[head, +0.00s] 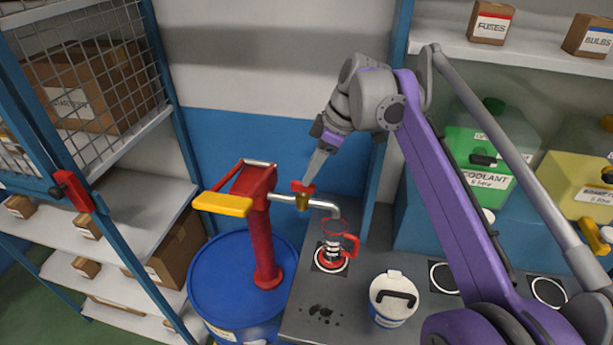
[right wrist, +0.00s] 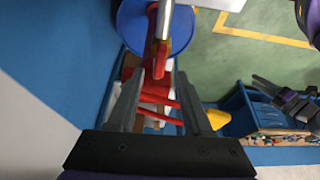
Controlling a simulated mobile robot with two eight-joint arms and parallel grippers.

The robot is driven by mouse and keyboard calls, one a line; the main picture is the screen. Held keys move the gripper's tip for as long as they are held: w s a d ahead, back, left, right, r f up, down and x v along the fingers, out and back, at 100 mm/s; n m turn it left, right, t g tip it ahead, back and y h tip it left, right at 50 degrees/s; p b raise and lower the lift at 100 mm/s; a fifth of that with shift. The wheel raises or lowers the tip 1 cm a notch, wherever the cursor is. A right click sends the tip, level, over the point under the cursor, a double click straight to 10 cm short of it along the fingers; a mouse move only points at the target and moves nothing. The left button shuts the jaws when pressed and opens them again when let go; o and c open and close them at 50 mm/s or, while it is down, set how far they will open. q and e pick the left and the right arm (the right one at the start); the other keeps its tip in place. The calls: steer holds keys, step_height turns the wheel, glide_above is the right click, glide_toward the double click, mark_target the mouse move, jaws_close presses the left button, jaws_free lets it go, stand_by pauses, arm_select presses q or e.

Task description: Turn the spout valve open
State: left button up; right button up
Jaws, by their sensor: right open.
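The spout valve has a red handle (head: 302,187) on a brass body (head: 303,202), set in the silver spout pipe (head: 326,205) of the red hand pump (head: 262,225). My right gripper (head: 314,172) comes down from above to the valve handle. In the right wrist view its two fingers (right wrist: 158,88) are open, with red parts of the valve and pump showing between them. I cannot tell whether a finger touches the handle. My left gripper (right wrist: 275,92) seems to be the dark one at the right of the right wrist view; its opening is unclear.
The pump stands on a blue drum (head: 225,285); its yellow lever (head: 222,204) points left. A jug with a red handle (head: 352,243) stands under the spout on the grey bench (head: 300,325). A white canister (head: 392,297) stands nearby. A shelf rack (head: 120,225) is at left.

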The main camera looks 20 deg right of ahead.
steer(key=v, duration=0.7)
steer(key=shift+a, duration=0.15)
steer(key=s+a+f+m+t+h, duration=0.1)
steer(key=s+a+f+m, duration=0.2)
steer(key=f, duration=0.6)
steer(key=s+a+f+m+t+h, duration=0.1)
steer(key=s+f+m, duration=0.3)
steer(key=s+f, duration=0.4)
steer(key=s+a+f+m+t+h, duration=0.1)
steer(key=s+a+f+m, duration=0.2)
steer(key=f, duration=0.7)
steer(key=s+a, duration=0.1)
steer(key=s, duration=0.1)
steer(key=shift+s+a+f+m+h, duration=0.25)
steer(key=shift+s+a+m+h, duration=0.1)
steer(key=shift+a+m+h, duration=0.05)
